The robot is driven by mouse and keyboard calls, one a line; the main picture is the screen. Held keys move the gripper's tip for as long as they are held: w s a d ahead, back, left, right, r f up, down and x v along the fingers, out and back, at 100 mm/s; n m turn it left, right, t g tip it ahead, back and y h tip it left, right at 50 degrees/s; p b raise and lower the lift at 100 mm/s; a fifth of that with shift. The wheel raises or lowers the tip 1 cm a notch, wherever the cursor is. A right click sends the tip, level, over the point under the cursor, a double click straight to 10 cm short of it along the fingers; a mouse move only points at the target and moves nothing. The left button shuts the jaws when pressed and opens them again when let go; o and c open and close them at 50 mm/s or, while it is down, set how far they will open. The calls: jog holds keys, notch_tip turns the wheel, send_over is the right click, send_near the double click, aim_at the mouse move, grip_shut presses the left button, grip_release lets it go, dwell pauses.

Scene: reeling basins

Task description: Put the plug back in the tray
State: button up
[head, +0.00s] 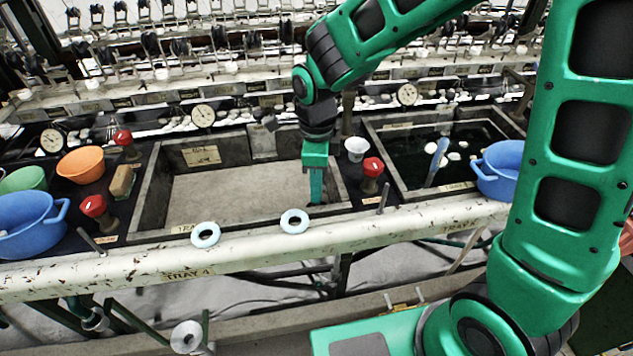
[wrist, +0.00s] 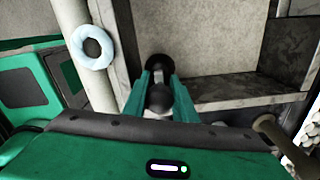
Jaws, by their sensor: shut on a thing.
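My gripper (head: 316,198) points down inside the front right corner of the grey stone tray (head: 153,195), whose pale floor shows no water. In the wrist view my gripper (wrist: 160,78) is shut on the plug (wrist: 159,64), a dark piece with rounded, ball-like parts between the green fingers. The plug is hidden by my fingers in the head view. The tray's floor and wall also show in the wrist view (wrist: 225,40). The plug's lower end is hidden, so I cannot tell whether it touches the floor or a drain hole.
A white front beam (head: 120,270) carries two pale rings (head: 294,221). To the right is a basin of dark water (head: 400,170) with white cocoons. Red-topped knobs (head: 372,167) and a small white cup (head: 356,149) stand beside the tray. Blue bowls (head: 500,170) stand at both sides.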

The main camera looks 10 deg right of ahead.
jog(key=shift+f, duration=0.7)
dwell(0.6)
jog(key=o, duration=1)
jog(key=shift+o, duration=0.2)
notch_tip(320, 180, up, 11)
jog(key=shift+f, duration=0.15)
dwell(0.4)
jog(key=s+d+r+n, duration=0.2)
jog(key=d+n, duration=0.2)
jog(key=d, duration=0.8)
jog(key=s+d+f+n, duration=0.1)
jog(key=s+d+n, duration=0.9)
jog(key=s+d, duration=0.8)
jog(key=shift+s+d+f, duration=0.15)
jog(key=shift+s+f, duration=0.1)
